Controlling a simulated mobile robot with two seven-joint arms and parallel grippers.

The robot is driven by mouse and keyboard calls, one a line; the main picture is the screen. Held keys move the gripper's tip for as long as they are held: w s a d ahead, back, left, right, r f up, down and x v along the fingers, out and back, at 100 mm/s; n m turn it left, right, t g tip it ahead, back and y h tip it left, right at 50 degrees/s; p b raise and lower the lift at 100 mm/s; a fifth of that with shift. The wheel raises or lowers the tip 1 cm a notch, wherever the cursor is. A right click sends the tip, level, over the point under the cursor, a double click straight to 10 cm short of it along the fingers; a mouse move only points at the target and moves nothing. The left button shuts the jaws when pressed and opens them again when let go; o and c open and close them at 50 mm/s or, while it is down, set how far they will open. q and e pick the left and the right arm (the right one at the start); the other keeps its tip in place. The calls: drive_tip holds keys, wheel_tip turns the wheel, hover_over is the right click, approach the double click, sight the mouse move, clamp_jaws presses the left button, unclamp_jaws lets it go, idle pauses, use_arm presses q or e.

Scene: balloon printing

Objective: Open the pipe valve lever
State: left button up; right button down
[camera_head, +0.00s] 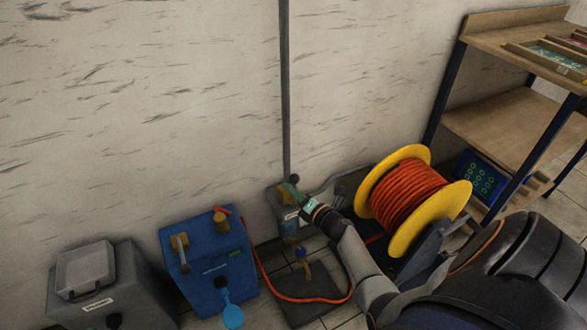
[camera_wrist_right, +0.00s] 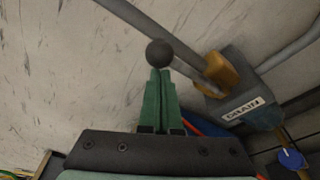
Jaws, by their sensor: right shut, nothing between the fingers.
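The valve lever (camera_wrist_right: 188,68) is a grey metal bar with a black ball knob (camera_wrist_right: 160,53) at its end. It runs from an orange-yellow fitting (camera_wrist_right: 222,75) on a grey box labelled DRAIN (camera_wrist_right: 245,108). The knob also shows in the head view (camera_head: 295,178), low against the wall. My right gripper (camera_wrist_right: 160,74) has slim green fingers, shut together and empty. In the wrist view their tips line up with the knob, just below it in the picture; I cannot tell whether they touch it. The right gripper (camera_head: 289,188) partly hides the lever in the head view. My left gripper is not in view.
A vertical grey pipe (camera_head: 285,90) runs up the wall. A blue box (camera_head: 208,265) and a grey box (camera_head: 110,285) stand to the left. A yellow reel of orange hose (camera_head: 410,195) and a wooden shelf (camera_head: 500,118) stand to the right. Red hose (camera_head: 270,285) lies on the floor.

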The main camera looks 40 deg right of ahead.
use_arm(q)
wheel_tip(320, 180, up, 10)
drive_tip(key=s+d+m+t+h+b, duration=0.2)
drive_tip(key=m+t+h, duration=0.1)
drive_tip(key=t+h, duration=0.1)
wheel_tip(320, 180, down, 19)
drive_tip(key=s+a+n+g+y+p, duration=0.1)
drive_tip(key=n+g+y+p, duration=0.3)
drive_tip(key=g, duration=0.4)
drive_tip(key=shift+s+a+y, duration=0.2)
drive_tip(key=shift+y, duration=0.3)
use_arm(e)
drive_tip(key=s+a, duration=0.3)
drive_tip(key=s, duration=0.6)
drive_tip(key=shift+f, duration=0.3)
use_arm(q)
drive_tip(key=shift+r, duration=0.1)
